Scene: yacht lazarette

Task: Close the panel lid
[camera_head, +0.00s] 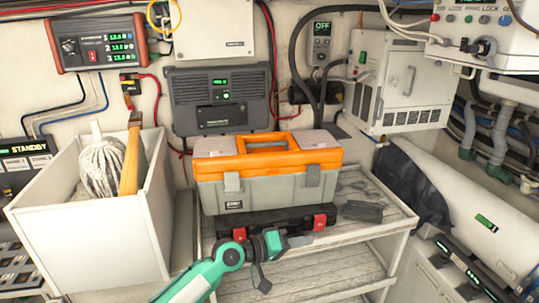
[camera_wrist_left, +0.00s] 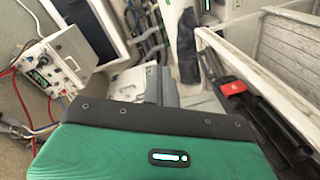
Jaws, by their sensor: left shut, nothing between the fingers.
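A white control panel (camera_head: 485,32) with coloured buttons, a green display and a black knob or connector is at the top right of the head view, partly cut off by the frame. My left gripper (camera_head: 302,241) is shut and empty in front of the toolbox, well below and left of the panel. Its fingertips do not show in the wrist view.
An orange and grey toolbox (camera_head: 266,180) stands on a slatted shelf (camera_head: 384,215), with a black case (camera_head: 275,220) in front. A white bin (camera_head: 88,236) holding a mop head and a wooden handle is at the left. A white vented cabinet (camera_head: 400,85) hangs left of the panel.

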